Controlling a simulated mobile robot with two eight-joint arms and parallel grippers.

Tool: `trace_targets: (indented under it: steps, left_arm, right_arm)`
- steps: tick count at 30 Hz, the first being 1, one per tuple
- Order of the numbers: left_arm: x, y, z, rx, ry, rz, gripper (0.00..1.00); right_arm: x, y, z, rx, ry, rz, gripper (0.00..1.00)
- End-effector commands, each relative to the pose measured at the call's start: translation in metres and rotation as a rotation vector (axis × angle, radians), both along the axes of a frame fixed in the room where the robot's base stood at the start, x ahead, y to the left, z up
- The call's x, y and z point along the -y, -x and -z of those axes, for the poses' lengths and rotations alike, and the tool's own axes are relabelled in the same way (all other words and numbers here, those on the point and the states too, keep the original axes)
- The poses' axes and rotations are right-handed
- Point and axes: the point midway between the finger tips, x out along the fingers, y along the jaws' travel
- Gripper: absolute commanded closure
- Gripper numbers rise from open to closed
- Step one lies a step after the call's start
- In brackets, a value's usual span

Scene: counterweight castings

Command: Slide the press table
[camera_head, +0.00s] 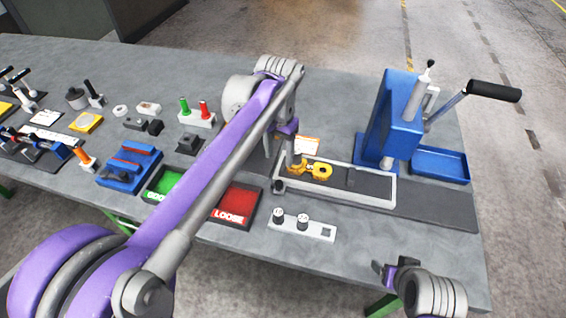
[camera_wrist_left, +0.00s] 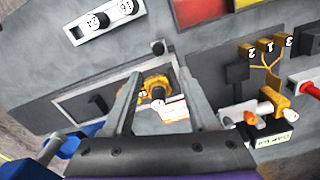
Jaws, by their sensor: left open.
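The press table is a pale-rimmed tray (camera_head: 372,198) with a dark bed, lying on a dark strip in front of the blue press (camera_head: 393,122). It also shows in the left wrist view (camera_wrist_left: 66,104). A yellow casting (camera_head: 318,170) lies towards its left end. A black knob (camera_head: 278,187) is at the tray's left end; it also shows in the left wrist view (camera_wrist_left: 158,47). My left gripper (camera_head: 287,168) points down over that end. In the left wrist view its fingers (camera_wrist_left: 160,75) are apart, with the yellow casting (camera_wrist_left: 155,88) seen between them. My right gripper (camera_head: 388,271) is low at the front edge, away from the tray.
The press has a black-handled lever (camera_head: 494,91) and a blue bin (camera_head: 440,165) beside it. A panel with two knobs (camera_head: 325,232) lies in front of the tray. Green (camera_head: 170,186) and red (camera_head: 240,202) pads, a blue fixture (camera_head: 130,166) and small parts fill the left.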

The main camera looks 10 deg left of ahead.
Motion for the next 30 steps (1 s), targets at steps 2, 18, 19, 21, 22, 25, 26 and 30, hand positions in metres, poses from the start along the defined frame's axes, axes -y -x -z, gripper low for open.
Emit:
trace_targets:
  steps: [2, 18, 19, 21, 22, 25, 26, 30]
  left_arm:
    - [0.0, 0.0, 0.008, -0.001, 0.0, 0.0, 0.41]
    - [0.0, 0.0, 0.097, 0.0, 0.0, -0.001, 0.41]
    - [0.0, 0.0, 0.099, 0.0, 0.0, -0.001, 0.41]
    - [0.0, 0.001, 0.104, 0.001, 0.0, -0.001, 0.41]
    - [0.0, 0.001, 0.105, 0.001, 0.0, -0.001, 0.41]
    - [0.0, 0.001, 0.107, 0.001, 0.0, -0.001, 0.41]
    - [0.0, 0.001, 0.107, 0.001, 0.0, -0.001, 0.41]
    - [0.0, 0.001, 0.106, 0.001, 0.0, -0.001, 0.41]
  right_arm:
    - [0.0, 0.001, 0.002, -0.002, 0.0, 0.0, 0.27]
    - [0.0, 0.004, 0.007, -0.007, 0.0, 0.0, 0.27]
    - [0.0, 0.004, 0.008, -0.007, 0.0, 0.0, 0.27]
    - [0.0, 0.004, 0.008, -0.007, 0.0, 0.0, 0.27]
    - [0.0, 0.004, 0.008, -0.007, 0.0, 0.0, 0.27]
    - [0.0, 0.004, 0.008, -0.007, 0.0, 0.0, 0.27]
    - [0.0, 0.004, 0.008, -0.007, 0.0, 0.0, 0.27]
    - [0.0, 0.004, 0.008, -0.007, 0.0, 0.0, 0.27]
